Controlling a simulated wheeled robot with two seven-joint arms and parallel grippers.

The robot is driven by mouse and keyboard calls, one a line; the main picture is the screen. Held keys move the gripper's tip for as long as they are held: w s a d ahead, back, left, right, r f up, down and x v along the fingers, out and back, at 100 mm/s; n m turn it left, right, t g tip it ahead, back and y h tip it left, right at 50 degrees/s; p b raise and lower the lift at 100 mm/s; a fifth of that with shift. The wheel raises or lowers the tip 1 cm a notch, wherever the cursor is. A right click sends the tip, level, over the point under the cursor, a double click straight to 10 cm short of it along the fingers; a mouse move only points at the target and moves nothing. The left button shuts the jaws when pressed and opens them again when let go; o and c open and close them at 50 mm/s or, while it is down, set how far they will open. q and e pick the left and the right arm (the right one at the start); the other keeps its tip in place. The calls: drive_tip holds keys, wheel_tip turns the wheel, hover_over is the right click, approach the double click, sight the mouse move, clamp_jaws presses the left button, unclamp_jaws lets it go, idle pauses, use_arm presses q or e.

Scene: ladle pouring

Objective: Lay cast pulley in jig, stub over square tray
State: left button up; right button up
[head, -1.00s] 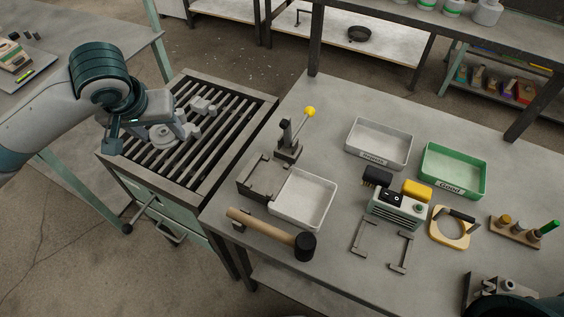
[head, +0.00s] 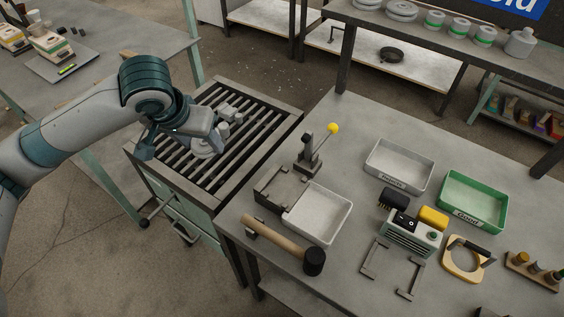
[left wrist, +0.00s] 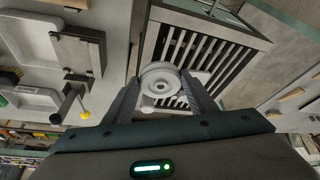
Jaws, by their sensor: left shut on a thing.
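The grey cast pulley (head: 203,150) is between the fingers of my left gripper (head: 205,139), over the slatted grate. The left wrist view shows the pulley (left wrist: 160,82) face-on between both fingers, which are shut on it. A small stub shows at its lower edge there. I cannot tell whether it still touches the slats. The jig (head: 280,186), a dark fixture beside a yellow-knobbed lever clamp (head: 312,152), stands on the bench to the right. The square tray (head: 325,210), white and empty, adjoins the jig's right side. My right gripper is not in view.
Another grey casting (head: 229,112) lies on the grate (head: 250,143). A mallet (head: 275,238) lies in front of the jig and tray. A grey bin (head: 400,165), a green bin (head: 473,200) and a small instrument box (head: 410,235) stand further right.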

use_arm(q)
drive_tip(key=s+d+f+m+g+h+p, duration=0.1)
drive_tip(key=d+m, duration=0.4)
drive_tip(key=d, duration=0.1)
drive_tip(key=s+d+f+m+g+h+p, duration=0.1)
drive_tip(key=d+m+g+p, duration=0.1)
drive_tip(key=d+m, duration=0.3)
drive_tip(key=s+d+f+m+g+h+p, duration=0.1)
drive_tip(key=s+d+m, duration=0.1)
drive_tip(key=d+m, duration=0.3)
drive_tip(key=shift+s+d+m+h+p, duration=0.1)
drive_tip(key=shift+d+m+h+p, duration=0.3)
drive_tip(key=shift+d, duration=0.6)
drive_tip(key=shift+f, duration=0.1)
drive_tip(key=shift+f, duration=0.1)
drive_tip(key=shift+f+b, duration=0.4)
drive_tip(key=shift+b, duration=0.25)
wheel_tip(320, 180, down, 3)
drive_tip(key=b, duration=0.3)
drive_tip(key=shift+f+b, duration=0.15)
drive_tip(key=shift+b, duration=0.25)
drive_tip(key=shift+f, duration=0.45)
